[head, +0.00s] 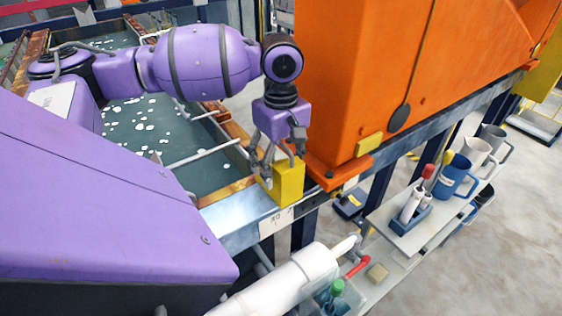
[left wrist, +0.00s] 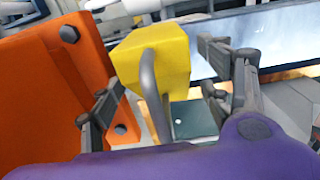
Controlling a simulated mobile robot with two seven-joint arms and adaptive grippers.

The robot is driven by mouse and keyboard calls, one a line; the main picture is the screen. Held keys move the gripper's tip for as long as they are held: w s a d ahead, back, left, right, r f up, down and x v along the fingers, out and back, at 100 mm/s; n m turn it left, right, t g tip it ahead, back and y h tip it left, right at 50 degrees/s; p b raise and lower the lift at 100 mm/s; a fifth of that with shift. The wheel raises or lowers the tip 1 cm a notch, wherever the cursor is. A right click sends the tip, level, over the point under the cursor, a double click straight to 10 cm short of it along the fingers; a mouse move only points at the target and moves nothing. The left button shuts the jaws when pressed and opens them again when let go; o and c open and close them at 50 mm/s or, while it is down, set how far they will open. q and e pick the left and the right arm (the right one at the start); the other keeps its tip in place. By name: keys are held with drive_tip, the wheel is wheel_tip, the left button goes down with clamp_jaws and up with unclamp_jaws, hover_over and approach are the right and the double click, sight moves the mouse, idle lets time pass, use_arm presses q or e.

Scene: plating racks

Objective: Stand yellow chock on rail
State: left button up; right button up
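The yellow chock (head: 289,182) stands upright at the end of the metal rail (head: 238,217), beside the orange machine's foot. In the left wrist view the chock (left wrist: 160,55) has a grey bent handle (left wrist: 150,85). My left gripper (head: 280,163) points down at the chock in the head view. Its fingers are spread in the left wrist view (left wrist: 160,85), one on each side of the handle, with gaps to it. The chock's underside is hidden, so I cannot tell how it rests. My right gripper is in neither view.
The large orange machine (head: 370,70) stands close to the right of my left gripper. A tank of dark green liquid (head: 140,125) lies behind the rail. A shelf (head: 405,235) with mugs is at the right. A white roll (head: 285,283) lies in front.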

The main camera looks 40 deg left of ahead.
use_arm(q)
wheel_tip(320, 180, up, 12)
idle(0.6)
